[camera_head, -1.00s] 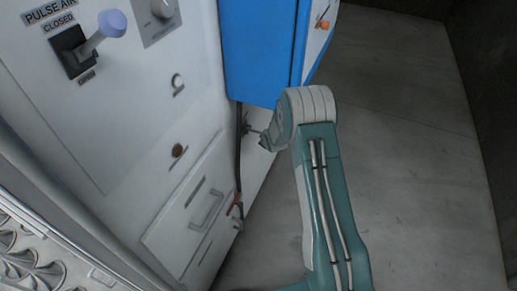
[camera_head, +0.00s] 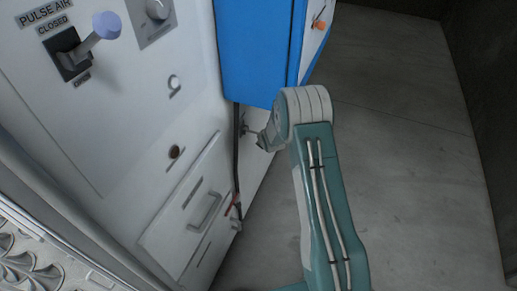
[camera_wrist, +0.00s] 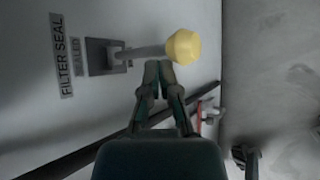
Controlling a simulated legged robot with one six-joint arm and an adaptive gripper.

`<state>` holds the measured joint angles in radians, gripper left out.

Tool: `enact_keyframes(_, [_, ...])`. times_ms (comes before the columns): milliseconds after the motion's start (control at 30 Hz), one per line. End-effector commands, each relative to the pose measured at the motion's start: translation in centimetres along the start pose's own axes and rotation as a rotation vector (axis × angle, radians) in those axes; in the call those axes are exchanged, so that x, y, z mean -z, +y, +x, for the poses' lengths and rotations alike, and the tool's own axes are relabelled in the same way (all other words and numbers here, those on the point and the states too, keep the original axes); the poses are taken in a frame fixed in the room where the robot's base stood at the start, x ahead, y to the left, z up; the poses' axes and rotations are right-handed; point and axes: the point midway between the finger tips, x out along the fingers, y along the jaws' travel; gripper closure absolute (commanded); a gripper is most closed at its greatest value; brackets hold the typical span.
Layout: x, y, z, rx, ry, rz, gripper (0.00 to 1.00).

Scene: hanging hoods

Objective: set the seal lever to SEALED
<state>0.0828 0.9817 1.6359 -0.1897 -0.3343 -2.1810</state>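The seal lever (camera_wrist: 145,52) shows in the wrist view, with a yellow knob (camera_wrist: 183,47) on a pale shaft that comes out of a dark plate (camera_wrist: 106,57). A FILTER SEAL label (camera_wrist: 62,55) and a smaller, partly legible label (camera_wrist: 77,57), seemingly SEALED, are left of the plate. The lever's exact setting cannot be told. My gripper (camera_wrist: 159,66) has its fingertips together, just below the shaft and beside the knob in the picture. It appears empty; contact with the lever is unclear. The head view does not clearly show the lever or fingers.
In the head view, another lever (camera_head: 88,43) labelled PULSE AIR has a lavender knob. A drawer front with a handle (camera_head: 204,210) and a blue panel (camera_head: 254,50) are beside my arm. A dark hose (camera_head: 237,150) hangs there. Floor (camera_head: 410,150) to the right is clear.

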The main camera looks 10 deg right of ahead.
Motion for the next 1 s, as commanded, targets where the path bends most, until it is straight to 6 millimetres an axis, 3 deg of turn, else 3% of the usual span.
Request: enact_keyframes(1000, [-0.8, 0.9, -1.1, 0.000, -0.002, 0.000, 1.00])
